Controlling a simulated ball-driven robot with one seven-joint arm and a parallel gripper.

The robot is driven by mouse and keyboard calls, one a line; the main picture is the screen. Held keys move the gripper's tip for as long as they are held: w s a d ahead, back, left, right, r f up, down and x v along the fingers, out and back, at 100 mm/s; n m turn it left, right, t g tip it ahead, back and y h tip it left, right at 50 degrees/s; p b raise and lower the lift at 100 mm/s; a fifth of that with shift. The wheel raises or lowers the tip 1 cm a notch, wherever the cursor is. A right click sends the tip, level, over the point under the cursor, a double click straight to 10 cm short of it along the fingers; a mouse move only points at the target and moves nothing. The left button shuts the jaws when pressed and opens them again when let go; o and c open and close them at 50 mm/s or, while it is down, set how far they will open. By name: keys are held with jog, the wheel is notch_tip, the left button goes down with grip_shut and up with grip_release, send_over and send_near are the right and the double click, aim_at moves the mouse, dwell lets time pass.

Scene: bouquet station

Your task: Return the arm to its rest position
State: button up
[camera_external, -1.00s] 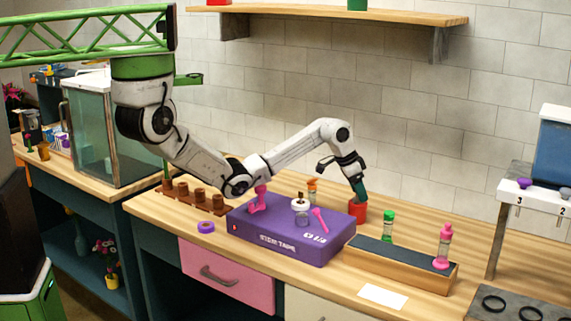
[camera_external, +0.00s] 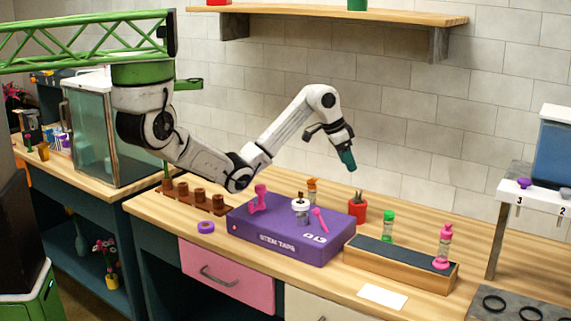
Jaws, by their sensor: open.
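My gripper (camera_external: 348,160) hangs in the air, well above the counter and behind the purple box. Its teal tip points down and slightly right. The jaws are open, and I see nothing held between them. My arm bends at a low elbow behind the purple box and rises to the wrist at the upper right.
A purple box (camera_external: 282,250) carries pink tools and a small white-topped container. Brown pots (camera_external: 199,196) stand at left. A shelf (camera_external: 340,14) hangs above. The air around the gripper is clear.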

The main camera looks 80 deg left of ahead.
jog(key=d+f+m+h, duration=0.1)
jog(key=d+f, duration=0.1)
jog(key=d, duration=0.5)
jog(key=d+f, duration=0.3)
jog(key=d, duration=0.3)
jog(key=d+f+m+t+h, duration=0.1)
jog(key=d+f, duration=0.1)
jog(key=d, duration=0.5)
jog(key=shift+w+d+f+m+h+b, duration=0.3)
jog(key=shift+w+d+f+b, duration=0.05)
jog(key=shift+f, duration=0.05)
jog(key=s+d+f+m+h, duration=0.1)
jog(key=s+d+f, duration=0.3)
jog(key=d, duration=0.5)
jog(key=s+d+f+m+h, duration=0.1)
jog(key=s+d+f+h, duration=0.15)
jog(key=s+d, duration=0.55)
jog(key=s+a+f+n+g+y, duration=0.2)
jog(key=s+f, duration=0.4)
jog(key=s, duration=0.5)
jog(key=s+a+f+n+g+y, duration=0.1)
jog(key=s+a+f+g+y, duration=0.1)
jog(key=s+f, duration=0.4)
jog(key=s+a+y, duration=0.1)
jog(key=s, duration=0.4)
jog(key=shift+s+a+f+n+p, duration=0.25)
jog(key=shift+s+a+n+p, duration=0.05)
jog(key=shift+a+n+p, duration=0.1)
jog(key=shift+y, duration=0.25)
